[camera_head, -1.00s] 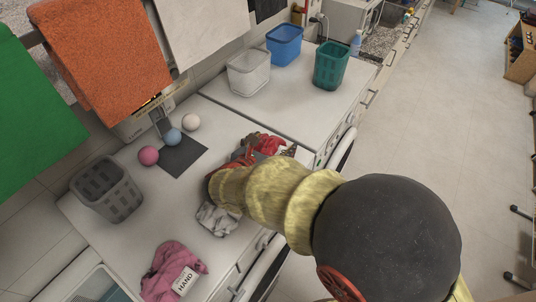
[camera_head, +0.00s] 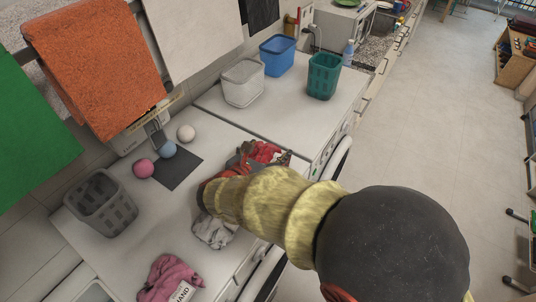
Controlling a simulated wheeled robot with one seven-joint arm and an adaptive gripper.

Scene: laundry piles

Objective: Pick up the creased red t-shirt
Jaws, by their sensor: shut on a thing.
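The creased red t-shirt (camera_head: 265,151) lies bunched in a pile on the white machine top, beyond the end of my arm. My gripper (camera_head: 240,160) is at the left side of the red cloth, shut on it. My yellow arm links hide much of the gripper and the near part of the pile, so the fingertips do not show clearly. Some grey and dark cloth lies against the red.
A grey-white cloth (camera_head: 214,231) lies just below my arm. A pink cloth (camera_head: 168,277) with a "HAND" label is at front left. A grey basket (camera_head: 103,208), three balls on or by a dark mat (camera_head: 181,172), and bins at the back stand around.

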